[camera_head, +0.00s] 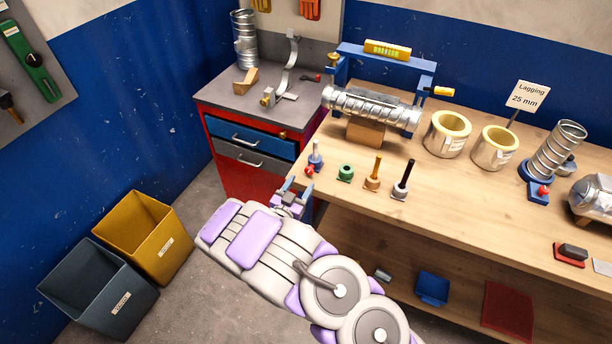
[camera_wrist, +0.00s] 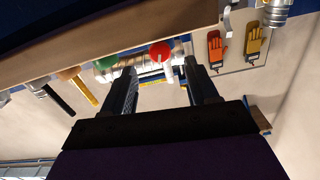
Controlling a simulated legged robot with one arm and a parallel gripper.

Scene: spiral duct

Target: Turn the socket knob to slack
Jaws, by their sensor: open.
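My gripper (camera_head: 291,192) is just below and left of the knob in the head view, open and empty. In the wrist view, which looks upside down, the red knob (camera_wrist: 160,52) shows between and beyond the fingertips of my gripper (camera_wrist: 160,72). No contact shows.
A green holder (camera_head: 346,172), a wooden-handled tool (camera_head: 373,172) and a black-handled tool (camera_head: 404,180) stand in a row right of the near socket. The workbench (camera_head: 450,215) front edge is close to my gripper. A red cabinet (camera_head: 240,178) stands left.

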